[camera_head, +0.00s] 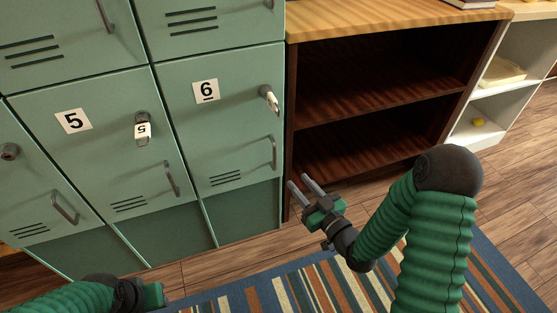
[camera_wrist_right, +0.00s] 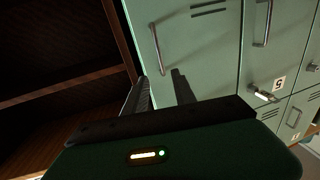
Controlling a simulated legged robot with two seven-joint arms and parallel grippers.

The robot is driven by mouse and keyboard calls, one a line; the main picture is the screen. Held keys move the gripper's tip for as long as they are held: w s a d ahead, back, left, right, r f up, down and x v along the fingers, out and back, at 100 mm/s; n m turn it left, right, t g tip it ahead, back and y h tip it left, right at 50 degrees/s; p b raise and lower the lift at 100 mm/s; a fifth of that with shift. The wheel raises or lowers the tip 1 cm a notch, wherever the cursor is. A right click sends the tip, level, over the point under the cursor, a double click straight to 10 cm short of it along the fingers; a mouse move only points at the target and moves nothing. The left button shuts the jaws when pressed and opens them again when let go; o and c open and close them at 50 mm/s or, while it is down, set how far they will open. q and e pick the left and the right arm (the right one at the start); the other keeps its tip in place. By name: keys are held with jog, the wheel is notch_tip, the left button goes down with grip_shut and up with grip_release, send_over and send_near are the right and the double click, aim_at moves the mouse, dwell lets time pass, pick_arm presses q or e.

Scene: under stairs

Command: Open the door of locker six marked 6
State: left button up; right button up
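The locker six door (camera_head: 225,125) is pale green and looks closed, with a white "6" plate (camera_head: 206,90), a key with a tag (camera_head: 269,98) at its upper right, and a metal handle (camera_head: 272,152) below. The handle also shows in the right wrist view (camera_wrist_right: 156,48). My right gripper (camera_head: 298,183) is open and empty, below and to the right of the handle, apart from it. Its two spread fingers (camera_wrist_right: 158,88) also show in the wrist view. My left gripper (camera_head: 145,295) is at the bottom left, its fingers not clearly visible.
Locker five (camera_head: 105,150), with its own tagged key (camera_head: 142,128) and handle (camera_head: 173,180), adjoins on the left. A dark wooden shelf unit (camera_head: 291,120) stands directly right of locker six. A striped rug (camera_head: 260,295) lies on the wooden floor in front.

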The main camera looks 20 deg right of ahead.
aim_at(275, 156)
jog(key=b+x, duration=0.2)
jog(key=x, duration=0.4)
jog(key=b+x, duration=0.2)
jog(key=x, duration=0.5)
jog(key=shift+w+a+f+b, duration=0.15)
jog(key=shift+w+f+b, duration=0.15)
jog(key=shift+b, duration=0.1)
jog(key=shift+w+a+r, duration=0.1)
jog(key=shift+w+r, duration=0.1)
jog(key=shift+w, duration=0.15)
grip_shut()
